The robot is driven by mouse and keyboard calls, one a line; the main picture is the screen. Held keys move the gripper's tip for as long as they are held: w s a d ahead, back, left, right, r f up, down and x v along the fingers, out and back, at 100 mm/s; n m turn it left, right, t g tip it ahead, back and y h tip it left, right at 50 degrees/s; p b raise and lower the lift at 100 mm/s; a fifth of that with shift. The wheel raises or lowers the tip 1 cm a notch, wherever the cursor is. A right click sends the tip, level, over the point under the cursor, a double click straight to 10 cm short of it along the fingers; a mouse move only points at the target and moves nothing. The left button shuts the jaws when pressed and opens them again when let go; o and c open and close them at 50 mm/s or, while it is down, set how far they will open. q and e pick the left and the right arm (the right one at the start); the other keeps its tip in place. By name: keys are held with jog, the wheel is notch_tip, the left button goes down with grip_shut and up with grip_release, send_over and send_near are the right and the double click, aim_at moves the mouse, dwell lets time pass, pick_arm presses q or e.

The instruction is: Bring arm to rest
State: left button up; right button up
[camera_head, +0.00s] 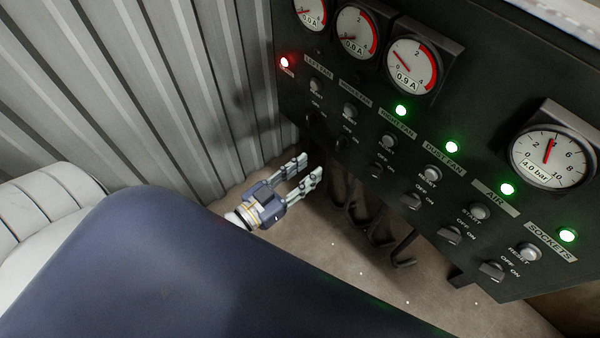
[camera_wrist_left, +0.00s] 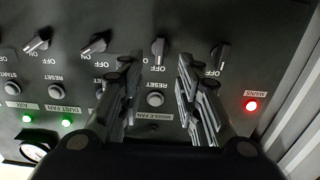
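My left gripper (camera_head: 306,172) shows in the head view below the left end of a dark control panel (camera_head: 330,130). Its two fingers are apart with nothing between them, so it is open and empty. In the left wrist view, the two open fingers (camera_wrist_left: 158,85) stand in front of the panel, whose labels appear upside down. A reset button (camera_wrist_left: 155,99) shows between the fingers. I cannot tell whether the fingers touch the panel. My right gripper is in neither view.
The red mains light (camera_head: 284,62) is lit at the panel's left end. Several green lights, such as the air light (camera_head: 507,189), are lit. Gauges (camera_head: 412,66) line the top. Hooks (camera_head: 403,250) hang below. A corrugated wall (camera_head: 180,90) stands left. The floor (camera_head: 330,250) is mostly clear.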

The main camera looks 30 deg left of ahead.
pick_arm(q)
jog(key=shift+s+a, duration=0.25)
jog(key=shift+s, duration=0.35)
jog(key=s+a+f+g+y, duration=0.2)
jog(key=s+f+g, duration=0.1)
jog(key=f, duration=0.7)
jog(key=s+a+f+n+g+y, duration=0.1)
jog(key=s+a+f+g, duration=0.15)
jog(key=f, duration=0.75)
jog(key=s+a+f+g+y, duration=0.15)
jog(key=s+f, duration=0.25)
jog(key=f, duration=0.6)
jog(key=s+f+g+y, duration=0.1)
jog(key=s+f+g, duration=0.3)
jog(key=s+f, duration=0.3)
jog(key=s+d+f+g, duration=0.1)
jog(key=s+f+g, duration=0.4)
jog(key=s, duration=1.1)
notch_tip(320, 180, down, 4)
jog(key=shift+d+r+y, duration=0.25)
jog(key=shift+d+y, duration=0.05)
jog(key=shift+y, duration=0.05)
jog(key=shift+w, duration=0.1)
